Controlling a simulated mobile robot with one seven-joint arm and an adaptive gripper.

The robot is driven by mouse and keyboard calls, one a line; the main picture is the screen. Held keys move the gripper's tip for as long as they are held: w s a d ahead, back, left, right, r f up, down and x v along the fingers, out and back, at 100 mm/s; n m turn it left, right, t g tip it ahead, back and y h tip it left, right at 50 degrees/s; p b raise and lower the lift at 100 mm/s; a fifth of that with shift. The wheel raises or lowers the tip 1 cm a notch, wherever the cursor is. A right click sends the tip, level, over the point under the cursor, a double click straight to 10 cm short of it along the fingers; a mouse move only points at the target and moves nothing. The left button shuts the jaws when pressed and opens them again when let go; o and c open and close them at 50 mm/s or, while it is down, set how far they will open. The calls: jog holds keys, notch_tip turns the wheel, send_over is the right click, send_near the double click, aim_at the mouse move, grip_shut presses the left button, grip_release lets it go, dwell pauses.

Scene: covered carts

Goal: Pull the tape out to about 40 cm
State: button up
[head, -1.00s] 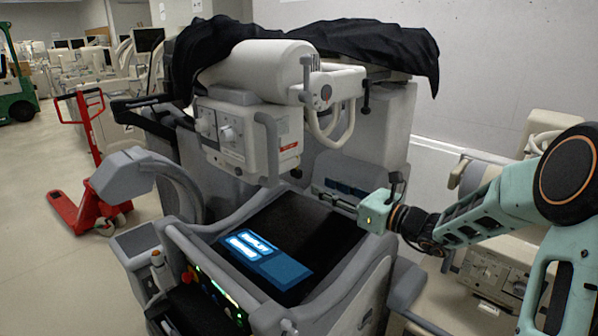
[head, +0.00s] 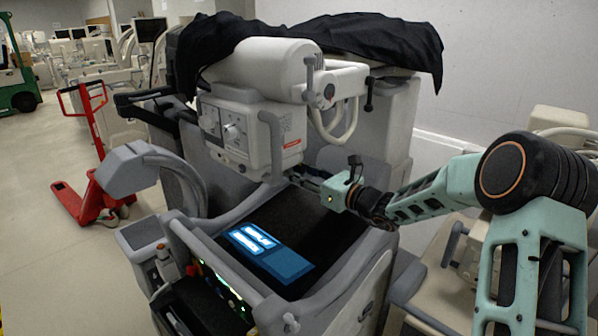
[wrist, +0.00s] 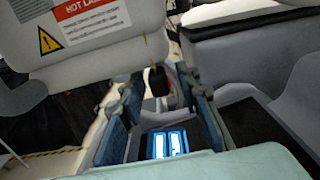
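In the wrist view a small dark tab (wrist: 158,81) hangs below a pale housing (wrist: 85,35) with a warning label. A thin yellowish strip, seemingly the tape (wrist: 147,52), shows just above the tab. My gripper (wrist: 160,88) is open, its two blue-grey fingers standing left and right of the tab in the picture. I cannot tell whether the tab is between the fingertips or a little beyond them. In the head view my gripper (head: 296,178) is just below the right end of the white box-shaped head (head: 250,133). The tape cannot be made out there.
A cart with a lit blue screen (head: 265,250) lies below my gripper. A curved grey handle (head: 272,140) hangs beside the box. A black cloth (head: 390,45) covers the cart's top. A red pallet jack (head: 95,195) stands on the floor at left.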

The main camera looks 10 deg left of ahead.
jog(key=shift+c, duration=0.4)
grip_shut()
jog(key=shift+f, duration=0.1)
notch_tip(320, 180, down, 15)
jog(key=b, duration=1.1)
jog(key=shift+o, duration=0.4)
grip_release()
